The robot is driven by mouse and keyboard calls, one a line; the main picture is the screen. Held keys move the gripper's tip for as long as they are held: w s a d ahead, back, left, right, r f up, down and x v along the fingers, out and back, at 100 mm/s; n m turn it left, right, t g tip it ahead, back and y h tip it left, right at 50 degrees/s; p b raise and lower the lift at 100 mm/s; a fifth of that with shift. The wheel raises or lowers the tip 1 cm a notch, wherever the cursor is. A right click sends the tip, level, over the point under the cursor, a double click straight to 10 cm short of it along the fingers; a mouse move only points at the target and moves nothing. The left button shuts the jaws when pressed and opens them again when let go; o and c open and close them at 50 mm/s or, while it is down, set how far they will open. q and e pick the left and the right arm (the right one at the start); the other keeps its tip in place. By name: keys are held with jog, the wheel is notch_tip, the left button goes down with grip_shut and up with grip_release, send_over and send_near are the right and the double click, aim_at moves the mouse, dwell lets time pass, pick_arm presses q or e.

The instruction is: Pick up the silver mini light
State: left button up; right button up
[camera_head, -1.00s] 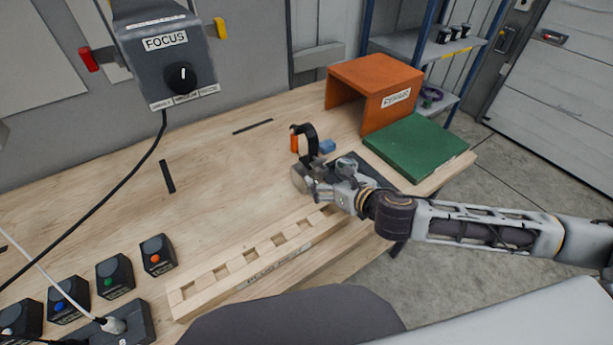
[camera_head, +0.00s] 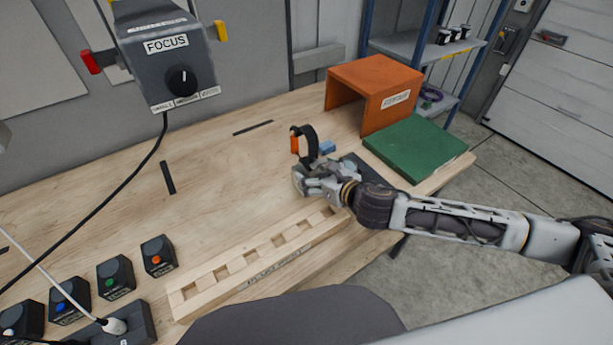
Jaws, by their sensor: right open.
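My right gripper (camera_head: 312,182) is low over the wooden table, behind the slotted wooden rack, with its fingers pointing left. Its jaws are open. I cannot make out the silver mini light for certain; a small greyish rounded shape at the fingertips may be the light or part of the gripper. My left gripper is not in view.
The slotted wooden rack (camera_head: 235,290) lies in front. An orange open box (camera_head: 372,85) and a green board (camera_head: 418,148) are at the right. Several black button boxes (camera_head: 158,255) stand front left. A grey FOCUS box (camera_head: 172,75) hangs at the back. The table's left middle is mostly clear.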

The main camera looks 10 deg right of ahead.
aim_at(307, 167)
jog(key=shift+w+a, duration=0.1)
jog(key=shift+w, duration=0.1)
jog(key=shift+w+a+f, duration=0.25)
jog(key=shift+w+a, duration=0.05)
jog(key=shift+w, duration=0.1)
jog(key=shift+w+a+f, duration=0.2)
jog(key=shift+w+a, duration=0.1)
jog(key=shift+w, duration=0.25)
jog(key=shift+x, duration=1.1)
jog(key=shift+f, duration=0.1)
jog(key=c, duration=1.9)
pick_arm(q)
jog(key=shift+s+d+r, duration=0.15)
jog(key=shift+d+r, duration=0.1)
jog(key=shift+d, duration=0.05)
pick_arm(e)
jog(key=shift+w, duration=0.1)
